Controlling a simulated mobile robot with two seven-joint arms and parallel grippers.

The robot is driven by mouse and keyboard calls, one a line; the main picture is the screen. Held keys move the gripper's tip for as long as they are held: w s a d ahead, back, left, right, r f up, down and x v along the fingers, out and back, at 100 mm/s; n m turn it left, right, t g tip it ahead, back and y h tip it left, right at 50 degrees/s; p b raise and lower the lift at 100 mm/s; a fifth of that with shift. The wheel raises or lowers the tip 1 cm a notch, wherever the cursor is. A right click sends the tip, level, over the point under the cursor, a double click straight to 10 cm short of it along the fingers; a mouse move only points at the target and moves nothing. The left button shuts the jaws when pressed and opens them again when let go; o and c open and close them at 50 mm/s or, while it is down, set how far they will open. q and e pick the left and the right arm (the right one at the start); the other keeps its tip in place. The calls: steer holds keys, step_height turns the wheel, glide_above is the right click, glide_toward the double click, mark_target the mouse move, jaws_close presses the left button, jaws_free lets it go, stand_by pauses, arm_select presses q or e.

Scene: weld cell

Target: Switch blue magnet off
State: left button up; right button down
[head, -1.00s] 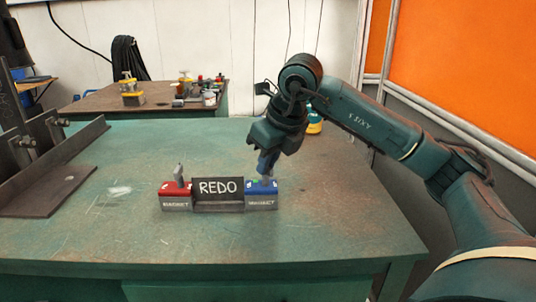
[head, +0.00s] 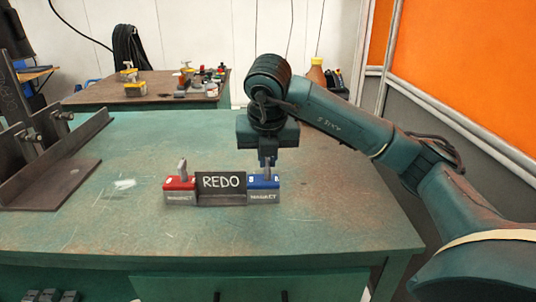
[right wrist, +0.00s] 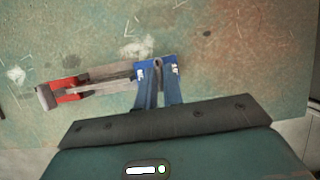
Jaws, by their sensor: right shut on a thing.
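The blue magnet (head: 263,196) is a small block with a blue top and grey front, standing at the right end of the REDO plate (head: 221,188). My right gripper (head: 267,162) points straight down over it. Its fingers are shut on the magnet's lever, which is mostly hidden between them. The right wrist view shows the blue magnet (right wrist: 142,72) at the fingertips (right wrist: 159,80), with a sliver of grey lever between them. My left gripper is not in view.
The red magnet (head: 180,197) with an upright grey lever stands at the plate's left end. Steel angle pieces (head: 60,165) lie at the left of the green table (head: 300,235). A back table (head: 105,90) holds small items; a bottle (head: 316,75) stands behind the arm.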

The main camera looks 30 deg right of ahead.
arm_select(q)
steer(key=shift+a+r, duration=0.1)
arm_select(e)
steer(key=shift+r+m, duration=0.1)
steer(key=shift+m, duration=0.2)
steer(key=c, duration=1.5)
jaws_free()
